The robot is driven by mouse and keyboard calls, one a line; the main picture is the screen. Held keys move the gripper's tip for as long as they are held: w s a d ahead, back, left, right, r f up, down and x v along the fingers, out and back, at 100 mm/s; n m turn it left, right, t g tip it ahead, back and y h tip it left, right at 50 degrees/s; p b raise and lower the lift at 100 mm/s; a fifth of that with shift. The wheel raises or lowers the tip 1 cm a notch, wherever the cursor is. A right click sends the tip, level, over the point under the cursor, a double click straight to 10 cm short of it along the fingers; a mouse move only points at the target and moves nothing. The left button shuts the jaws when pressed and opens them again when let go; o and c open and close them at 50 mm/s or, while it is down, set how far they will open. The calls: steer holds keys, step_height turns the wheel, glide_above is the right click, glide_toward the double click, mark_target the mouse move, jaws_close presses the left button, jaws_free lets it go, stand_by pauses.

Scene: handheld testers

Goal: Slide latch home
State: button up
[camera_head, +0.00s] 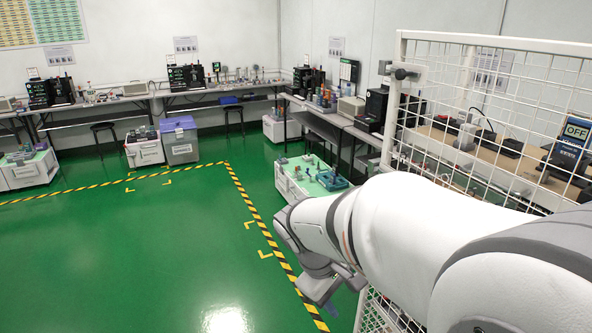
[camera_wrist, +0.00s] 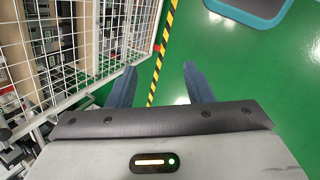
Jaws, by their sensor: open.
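A dark latch with a knob (camera_head: 403,73) sits on the upper left corner post of the white mesh gate (camera_head: 500,42). Whether its bolt is in or out is too small to tell. My gripper (camera_head: 325,290) is low and left of the gate in the head view, well below the latch and apart from it. In the wrist view my gripper (camera_wrist: 160,87) is open, its two blue-grey fingers wide apart with only green floor and tape between them. The gate mesh (camera_wrist: 92,45) is left of the fingers there. My arm hides part of the gate in the head view.
A low white cabinet (camera_head: 308,180) with items on top stands beyond my arm. Yellow-black tape (camera_head: 250,205) crosses the green floor (camera_head: 150,260), which is clear at left.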

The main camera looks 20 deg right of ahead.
steer(key=w+d+r+n+t+h+p, duration=0.1)
steer(key=w+d+r+n+h+p, duration=0.1)
steer(key=w+d, duration=0.6)
steer(key=w+d+r+n+t+h+p, duration=0.1)
steer(key=w+d+r+n+h+p, duration=0.1)
steer(key=w+d+n+h+p, duration=0.2)
steer(key=w+d+r+n+t+h+p, duration=0.1)
steer(key=w+d+r+n+h+p, duration=0.1)
steer(key=w+d+n+h+p, duration=0.2)
steer(key=shift+w+d+n+t+h, duration=0.15)
steer(key=shift+w+d+n+h, duration=0.35)
steer(key=shift+w+d+n, duration=1)
steer(key=shift+w+d+n+t+h, duration=0.1)
steer(key=shift+w+d+n+h, duration=0.4)
steer(key=shift+w+d+n, duration=1)
steer(key=shift+w+d+n+t+h, duration=0.15)
steer(key=shift+w+d+n+h, duration=0.7)
steer(key=shift+d, duration=1.25)
steer(key=shift+w+y, duration=0.25)
steer(key=shift+y, duration=0.1)
steer(key=shift+c, duration=0.3)
jaws_close()
